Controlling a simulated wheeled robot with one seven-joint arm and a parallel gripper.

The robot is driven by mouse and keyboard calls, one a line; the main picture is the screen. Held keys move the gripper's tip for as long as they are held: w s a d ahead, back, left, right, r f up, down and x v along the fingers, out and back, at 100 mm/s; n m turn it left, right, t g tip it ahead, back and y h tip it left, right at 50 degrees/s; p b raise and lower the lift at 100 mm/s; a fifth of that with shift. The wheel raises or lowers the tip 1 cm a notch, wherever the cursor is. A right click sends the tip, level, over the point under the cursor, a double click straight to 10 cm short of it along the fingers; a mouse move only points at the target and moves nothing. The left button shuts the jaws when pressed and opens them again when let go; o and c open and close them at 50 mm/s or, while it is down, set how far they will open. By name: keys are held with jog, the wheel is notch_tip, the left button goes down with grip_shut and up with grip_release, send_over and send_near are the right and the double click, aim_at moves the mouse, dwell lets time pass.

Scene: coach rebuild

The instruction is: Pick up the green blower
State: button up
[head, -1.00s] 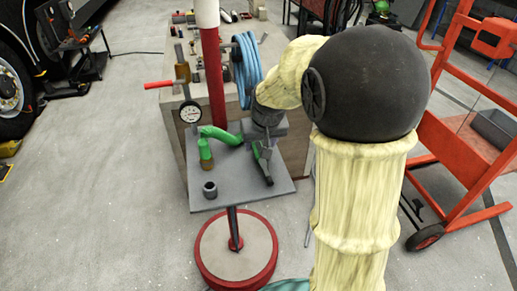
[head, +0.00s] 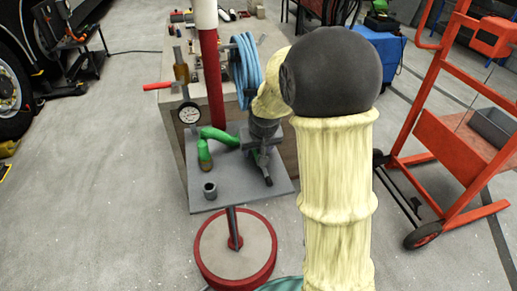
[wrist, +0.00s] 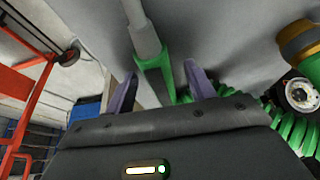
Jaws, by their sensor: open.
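The green blower (wrist: 155,72) shows in the wrist view as a green body with a grey tube, over a grey plate. My gripper (wrist: 162,90) is open, and its two purplish fingers stand on either side of the blower. I cannot tell whether they touch it. In the head view my gripper (head: 264,165) is low over the right part of the grey plate (head: 236,190). It hides most of the blower there. A green coiled hose (head: 218,135) leads left from it and also shows at the right of the wrist view (wrist: 295,128).
A red post (head: 212,80) stands behind, by a blue hose coil (head: 245,70) and a cluttered bench. An orange trolley (head: 450,130) stands right.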

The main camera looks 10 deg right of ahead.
jog(key=shift+s, duration=0.1)
jog(key=shift+c, duration=0.8)
jog(key=c, duration=1)
jog(key=shift+d+r, duration=0.1)
jog(key=shift+r, duration=1.45)
jog(key=shift+r+b, duration=0.3)
jog(key=shift+b, duration=0.05)
jog(key=s+b, duration=0.3)
jog(key=s, duration=1.5)
jog(key=shift+w, duration=0.1)
